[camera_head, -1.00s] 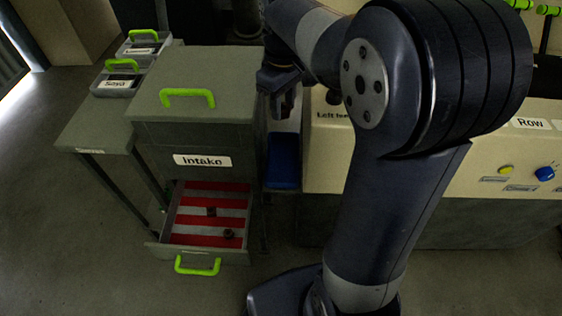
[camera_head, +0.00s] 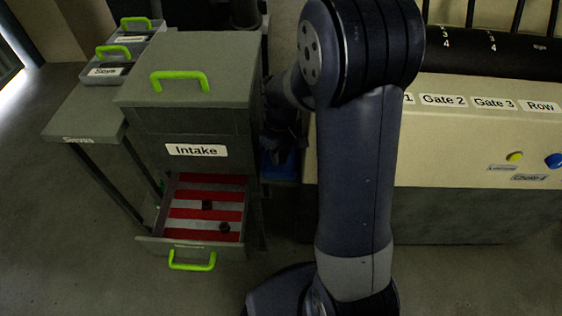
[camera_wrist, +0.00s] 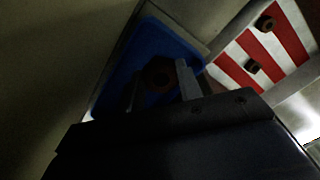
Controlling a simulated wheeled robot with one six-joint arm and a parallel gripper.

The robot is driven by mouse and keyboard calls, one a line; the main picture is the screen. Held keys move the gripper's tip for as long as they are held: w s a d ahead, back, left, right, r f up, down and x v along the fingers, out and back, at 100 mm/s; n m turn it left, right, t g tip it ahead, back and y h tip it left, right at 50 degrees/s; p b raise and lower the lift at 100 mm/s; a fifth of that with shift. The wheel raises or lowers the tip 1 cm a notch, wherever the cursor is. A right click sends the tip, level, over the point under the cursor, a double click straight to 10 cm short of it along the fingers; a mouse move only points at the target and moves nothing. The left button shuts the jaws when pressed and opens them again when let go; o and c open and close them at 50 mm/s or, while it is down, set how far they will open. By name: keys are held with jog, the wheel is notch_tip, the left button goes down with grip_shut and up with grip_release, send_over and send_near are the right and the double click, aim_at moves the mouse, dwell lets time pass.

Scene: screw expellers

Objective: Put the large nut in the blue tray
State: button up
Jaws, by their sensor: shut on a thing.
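The large nut (camera_wrist: 158,72) is a dark ring between the two fingers of my gripper (camera_wrist: 161,80) in the wrist view, and the gripper is shut on it. The blue tray (camera_wrist: 118,72) lies behind and below the nut in that view, so the nut appears over the tray. In the head view my gripper (camera_head: 284,142) is a dark shape at the tray (camera_head: 268,168), partly behind my arm. The nut cannot be made out there. The gap between nut and tray floor is hard to judge in the dark.
The open Intake drawer (camera_head: 176,238), striped red and white, holds two smaller dark nuts (camera_head: 207,205) (camera_head: 225,227). The grey cabinet (camera_head: 195,100) stands left of the tray, and the cream machine (camera_head: 450,140) stands to its right. Two grey bins sit at the far left.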

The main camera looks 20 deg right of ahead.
aim_at(281, 155)
jog(key=shift+f+b, duration=0.35)
jog(key=shift+f, duration=1.6)
jog(key=shift+f, duration=0.1)
jog(key=o, duration=0.7)
notch_tip(281, 155, up, 12)
jog(key=p, duration=0.2)
jog(key=shift+p, duration=0.3)
